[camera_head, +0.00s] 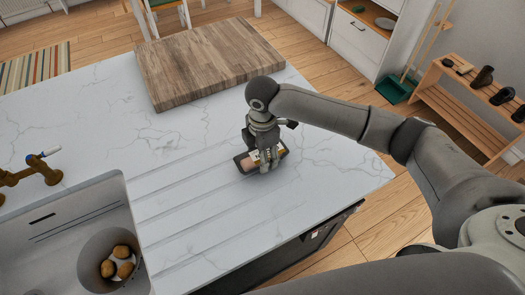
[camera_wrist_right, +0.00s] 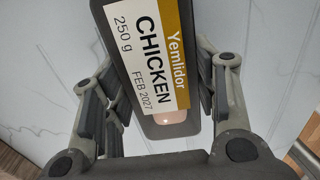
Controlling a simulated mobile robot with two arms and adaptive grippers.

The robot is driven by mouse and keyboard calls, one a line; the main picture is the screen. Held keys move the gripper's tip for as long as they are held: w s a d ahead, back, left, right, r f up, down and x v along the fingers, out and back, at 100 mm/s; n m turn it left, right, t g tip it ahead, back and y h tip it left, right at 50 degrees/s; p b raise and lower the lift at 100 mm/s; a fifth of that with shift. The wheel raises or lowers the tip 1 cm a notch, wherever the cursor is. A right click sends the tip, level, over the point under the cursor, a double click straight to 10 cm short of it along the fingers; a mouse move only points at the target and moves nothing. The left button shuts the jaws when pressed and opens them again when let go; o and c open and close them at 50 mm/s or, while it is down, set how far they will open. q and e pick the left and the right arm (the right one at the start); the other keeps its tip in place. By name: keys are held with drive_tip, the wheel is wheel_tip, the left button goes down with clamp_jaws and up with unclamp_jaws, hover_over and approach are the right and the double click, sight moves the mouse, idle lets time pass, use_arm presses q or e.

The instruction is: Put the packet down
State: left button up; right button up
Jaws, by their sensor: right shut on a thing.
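The packet (camera_head: 244,163) is a dark tray with a pale and yellow label, low over or on the white marble counter (camera_head: 200,128); I cannot tell whether it touches the counter. In the right wrist view the packet (camera_wrist_right: 150,50) reads "Yemlidor CHICKEN 250 g FEB 2027" and lies between the two fingers. My right gripper (camera_head: 266,160) points down and is shut on the packet, hiding its middle. The right gripper also shows in the right wrist view (camera_wrist_right: 162,95), with a finger on each side. My left gripper is not in view.
A wooden board (camera_head: 205,62) lies at the back of the counter. A sink (camera_head: 70,230) at the lower left holds a bowl (camera_head: 88,262) of potatoes, with a brass tap (camera_head: 35,172) beside it. Bare marble surrounds the packet; the counter's right edge is close.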

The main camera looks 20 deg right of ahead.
drive_tip(key=shift+f, duration=0.1)
drive_tip(key=shift+f, duration=0.1)
drive_tip(key=o, duration=0.8)
drive_tip(key=shift+f, duration=0.1)
drive_tip(key=shift+c, duration=0.2)
drive_tip(key=o, duration=0.4)
drive_tip(key=shift+o, duration=0.2)
